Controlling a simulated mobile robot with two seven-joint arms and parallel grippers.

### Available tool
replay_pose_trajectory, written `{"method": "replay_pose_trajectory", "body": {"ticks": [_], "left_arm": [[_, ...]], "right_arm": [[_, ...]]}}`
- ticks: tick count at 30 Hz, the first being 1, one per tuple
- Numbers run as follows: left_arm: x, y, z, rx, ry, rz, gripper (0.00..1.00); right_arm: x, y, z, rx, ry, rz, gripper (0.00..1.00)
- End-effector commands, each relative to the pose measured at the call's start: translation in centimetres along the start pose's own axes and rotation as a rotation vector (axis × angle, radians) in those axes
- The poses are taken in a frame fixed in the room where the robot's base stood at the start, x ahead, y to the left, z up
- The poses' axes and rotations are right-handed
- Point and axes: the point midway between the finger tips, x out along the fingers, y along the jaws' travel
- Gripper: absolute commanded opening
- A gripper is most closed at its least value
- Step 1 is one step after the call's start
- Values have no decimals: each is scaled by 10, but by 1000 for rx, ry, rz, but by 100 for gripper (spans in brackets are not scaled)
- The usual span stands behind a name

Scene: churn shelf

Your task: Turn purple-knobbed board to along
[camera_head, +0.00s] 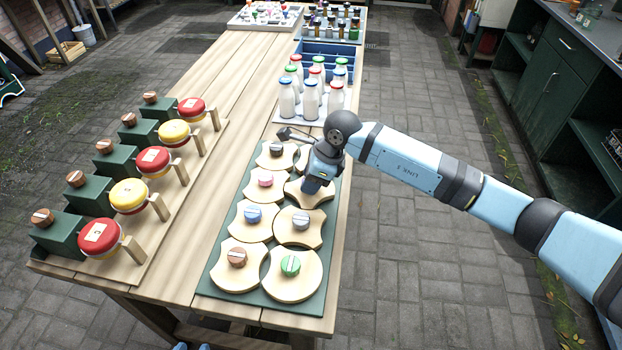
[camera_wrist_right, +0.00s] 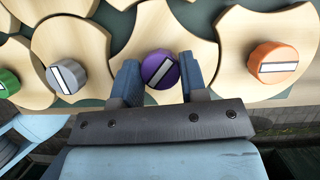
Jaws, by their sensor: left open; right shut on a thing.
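The purple-knobbed board (camera_head: 300,199) is a pale wooden disc with scooped sides, in the right column of the green tray (camera_head: 212,285). My right gripper (camera_head: 318,183) is over it and hides its knob in the head view. In the right wrist view the purple knob (camera_wrist_right: 160,69) stands between the two fingers of my right gripper (camera_wrist_right: 160,84), which is shut on it. The knob's white bar slants, lower left to upper right. The board (camera_wrist_right: 150,25) is partly hidden by the gripper. My left gripper is in neither view.
Close neighbours are the grey-knobbed board (camera_head: 297,236) and the orange-knobbed board (camera_wrist_right: 232,30). Milk bottles (camera_head: 310,100) stand behind the tray. A rack with red and yellow round pieces (camera_head: 100,238) is at left. Bare tabletop (camera_head: 215,165) lies between.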

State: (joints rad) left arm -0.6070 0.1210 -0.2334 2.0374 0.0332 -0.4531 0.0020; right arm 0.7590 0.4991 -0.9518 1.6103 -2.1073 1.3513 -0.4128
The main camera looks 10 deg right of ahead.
Motion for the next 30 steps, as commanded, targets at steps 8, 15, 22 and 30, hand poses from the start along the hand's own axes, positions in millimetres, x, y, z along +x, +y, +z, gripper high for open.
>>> {"method": "replay_pose_trajectory", "body": {"ticks": [8,15,22,30], "left_arm": [[2,0,3,-3,-4,0,43],[4,0,6,-5,-9,1,43],[6,-1,9,-7,-13,2,43],[7,-1,10,-10,-13,2,43]], "right_arm": [[0,1,0,240,-1,-102,16],[1,2,0,446,0,-187,16],[1,2,1,616,0,-257,16],[0,2,1,745,-1,-310,16]]}}
